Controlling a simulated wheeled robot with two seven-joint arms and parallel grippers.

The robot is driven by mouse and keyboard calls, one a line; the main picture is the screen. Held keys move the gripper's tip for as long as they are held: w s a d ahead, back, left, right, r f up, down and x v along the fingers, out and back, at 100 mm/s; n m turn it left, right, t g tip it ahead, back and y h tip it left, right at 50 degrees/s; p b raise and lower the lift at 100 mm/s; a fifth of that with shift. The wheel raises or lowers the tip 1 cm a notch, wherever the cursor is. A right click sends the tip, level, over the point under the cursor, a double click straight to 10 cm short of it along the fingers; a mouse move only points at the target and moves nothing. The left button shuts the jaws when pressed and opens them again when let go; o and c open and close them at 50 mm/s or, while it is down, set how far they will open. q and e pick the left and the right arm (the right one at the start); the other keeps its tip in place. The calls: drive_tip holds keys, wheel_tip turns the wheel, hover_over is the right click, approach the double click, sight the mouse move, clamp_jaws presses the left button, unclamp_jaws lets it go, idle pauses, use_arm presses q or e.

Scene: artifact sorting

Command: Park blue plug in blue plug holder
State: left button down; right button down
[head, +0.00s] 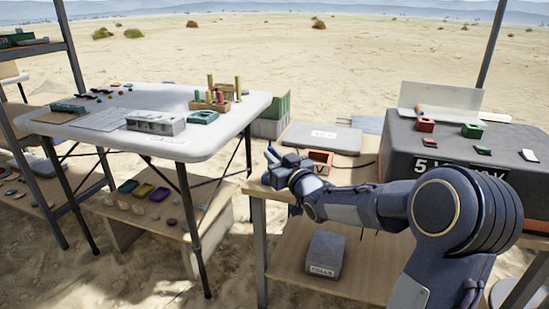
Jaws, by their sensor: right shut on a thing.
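My right gripper (274,157) is over the left end of the wooden workbench (258,188), beside an orange box. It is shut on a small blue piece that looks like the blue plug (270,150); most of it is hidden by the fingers. I cannot make out a blue plug holder. A red block (425,125) and a green block (472,131), each with an opening in the top, stand on the dark case at the right. My left gripper is not in view.
The orange box (318,157) with a V label stands just right of the gripper. A grey closed laptop-like slab (322,138) lies behind it. The dark case (400,150) fills the bench's right. A white table (215,137) with several items stands left.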

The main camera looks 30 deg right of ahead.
drive_tip(key=shift+f+b, duration=0.5)
drive_tip(key=shift+f, duration=0.45)
drive_tip(key=shift+f, duration=0.75)
drive_tip(key=c, duration=1.3)
unclamp_jaws()
drive_tip(key=shift+c, duration=0.2)
drive_tip(key=s+p, duration=0.2)
drive_tip(key=s, duration=0.5)
drive_tip(key=shift+s+f, duration=0.4)
drive_tip(key=shift+r, duration=0.1)
